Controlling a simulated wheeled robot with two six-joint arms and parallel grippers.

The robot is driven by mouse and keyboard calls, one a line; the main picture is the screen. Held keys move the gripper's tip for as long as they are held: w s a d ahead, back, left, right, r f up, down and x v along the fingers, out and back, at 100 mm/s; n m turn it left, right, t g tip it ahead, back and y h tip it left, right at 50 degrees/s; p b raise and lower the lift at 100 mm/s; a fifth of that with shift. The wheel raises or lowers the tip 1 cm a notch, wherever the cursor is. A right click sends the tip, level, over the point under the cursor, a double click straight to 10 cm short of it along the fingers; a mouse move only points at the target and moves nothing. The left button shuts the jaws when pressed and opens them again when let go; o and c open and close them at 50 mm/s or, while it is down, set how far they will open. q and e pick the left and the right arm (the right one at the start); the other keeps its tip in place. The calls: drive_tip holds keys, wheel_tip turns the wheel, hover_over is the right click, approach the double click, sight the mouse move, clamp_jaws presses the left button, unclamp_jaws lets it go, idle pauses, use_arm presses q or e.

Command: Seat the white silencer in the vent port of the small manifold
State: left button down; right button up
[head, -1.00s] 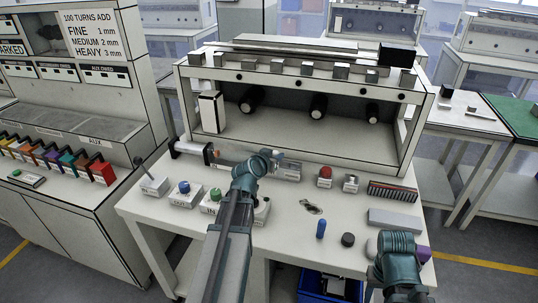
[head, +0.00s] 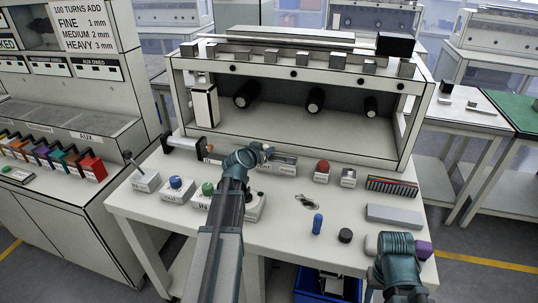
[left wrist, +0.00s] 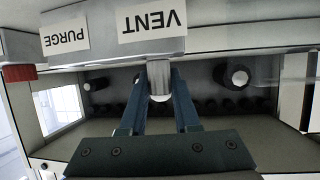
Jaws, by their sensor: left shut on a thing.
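My left gripper (head: 266,150) reaches over the table to the small manifold (head: 284,165), a grey block at the foot of the big cabinet. In the left wrist view, the manifold (left wrist: 105,52) fills the top, with upside-down VENT and PURGE labels. There my left gripper (left wrist: 160,88) is shut on the white silencer (left wrist: 160,82), a short pale cylinder between the fingertips. The silencer's upper end meets the manifold's edge below the VENT label. The port itself is hidden, so I cannot tell how deep it sits. My right wrist (head: 398,250) is at the lower right; its fingers are hidden.
A red cap (left wrist: 19,73) is beside the PURGE label. Button boxes, one blue (head: 175,183) and one green (head: 208,189), stand left of my arm. A red button (head: 323,167), a blue peg (head: 317,223) and a dark puck (head: 345,236) are to the right. The table front-middle is mostly clear.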

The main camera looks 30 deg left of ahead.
use_arm(q)
drive_tip(key=shift+s+r, duration=0.1)
drive_tip(key=shift+f, duration=0.25)
drive_tip(key=c, duration=0.6)
unclamp_jaws()
drive_tip(key=shift+r, duration=0.1)
drive_tip(key=shift+c, duration=0.2)
drive_tip(key=shift+r, duration=0.1)
drive_tip(key=shift+s+r+p, duration=0.2)
drive_tip(key=shift+p, duration=0.1)
drive_tip(key=p+v, duration=0.4)
drive_tip(key=v, duration=0.7)
drive_tip(key=shift+s, duration=0.25)
